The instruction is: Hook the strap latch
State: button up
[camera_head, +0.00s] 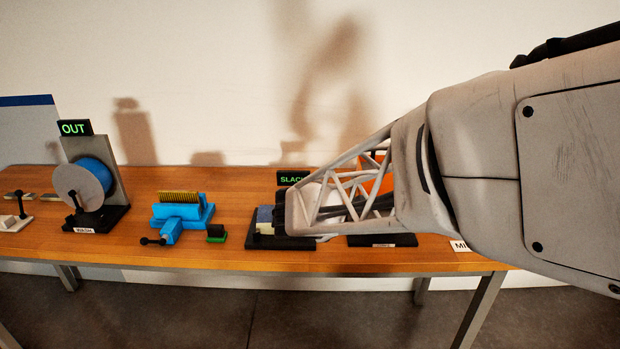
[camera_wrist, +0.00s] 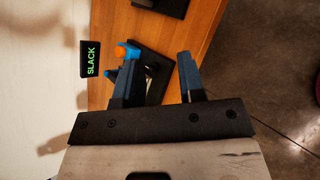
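The latch station's sign reads SLACK in green (camera_head: 291,177); the sign also shows in the wrist view (camera_wrist: 90,59). The station's black base (camera_head: 272,243) sits below it on the table, partly covered by my arm in the head view. In the wrist view my gripper (camera_wrist: 158,60) is open, its two blue-and-black fingers wide apart above the black base. A small orange-and-blue part (camera_wrist: 127,50) shows right by the left fingertip; I cannot tell whether they touch. The strap and hook cannot be made out clearly.
On the wooden table (camera_head: 140,245), a reel station with an OUT sign (camera_head: 75,128) stands at left and a blue vise-like fixture (camera_head: 183,211) nearer the middle. An orange panel (camera_head: 378,173) stands behind my arm. The table's front edge is close to the stations.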

jog(key=a+f+m+g+y, duration=0.1)
jog(key=a+f+m+y, duration=0.15)
jog(key=a+f, duration=0.3)
jog(key=m+t+y, duration=0.2)
jog(key=m+y, duration=0.7)
jog(key=m, duration=0.2)
send_near(258, 243)
jog(key=a+r, duration=0.1)
jog(key=m+t, duration=0.1)
jog(key=w+m+t, duration=0.1)
jog(key=m, duration=0.1)
jog(key=shift+w+a+r, duration=0.1)
jog(key=shift+a+r, duration=0.05)
jog(key=shift+r, duration=0.15)
jog(key=shift+x, duration=3.9)
jog(key=shift+f, duration=0.1)
